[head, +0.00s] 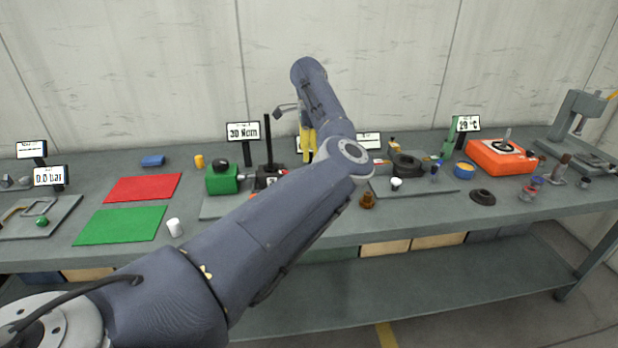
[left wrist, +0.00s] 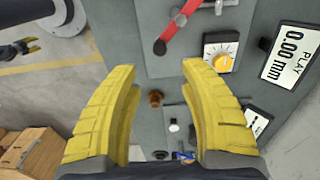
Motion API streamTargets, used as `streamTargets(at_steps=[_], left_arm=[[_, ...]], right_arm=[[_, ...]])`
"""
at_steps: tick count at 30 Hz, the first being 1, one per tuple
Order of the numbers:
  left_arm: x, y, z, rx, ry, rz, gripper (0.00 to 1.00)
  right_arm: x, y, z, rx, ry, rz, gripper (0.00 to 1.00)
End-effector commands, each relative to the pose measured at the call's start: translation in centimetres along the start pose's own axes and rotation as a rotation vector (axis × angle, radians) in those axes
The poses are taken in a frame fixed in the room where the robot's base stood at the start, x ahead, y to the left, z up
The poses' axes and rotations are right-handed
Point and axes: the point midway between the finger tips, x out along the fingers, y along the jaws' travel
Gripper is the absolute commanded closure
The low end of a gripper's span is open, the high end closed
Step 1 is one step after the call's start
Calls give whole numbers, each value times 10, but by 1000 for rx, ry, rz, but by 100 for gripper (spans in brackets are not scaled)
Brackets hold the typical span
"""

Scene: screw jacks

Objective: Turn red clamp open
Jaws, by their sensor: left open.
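The red clamp (left wrist: 178,30) shows in the left wrist view as a red lever with a dark knob at its lower end, on a grey plate near the top edge. A grey metal part crosses its upper end. My left gripper (left wrist: 160,68) is open and empty, its two yellow fingers below the lever in that view and apart from it. In the head view my left gripper (head: 307,145) hangs above the middle of the bench, and my arm hides most of the clamp station. A dark gripper with yellow tips, seemingly my right (left wrist: 32,46), shows small at upper left.
A brown knob-like piece (left wrist: 155,97) stands between the fingers. In the head view a green block (head: 221,179) stands left of my gripper.

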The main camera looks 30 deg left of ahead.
Motion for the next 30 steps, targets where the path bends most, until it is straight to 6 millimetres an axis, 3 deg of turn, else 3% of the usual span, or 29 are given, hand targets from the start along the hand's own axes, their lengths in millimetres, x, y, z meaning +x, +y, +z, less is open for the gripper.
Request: streamTargets(at_steps=[6, 15, 21, 30], left_arm=[[41, 0, 0, 1, -3, 1, 57], [81, 0, 1, 1, -2, 1, 57], [94, 0, 1, 1, -2, 0, 57], [98, 0, 1, 0, -1, 0, 57]], right_arm=[[0, 0, 0, 0, 0, 0, 56], [0, 0, 0, 0, 0, 0, 56], [0, 0, 0, 0, 0, 0, 56], [0, 0, 1, 0, -1, 0, 56]])
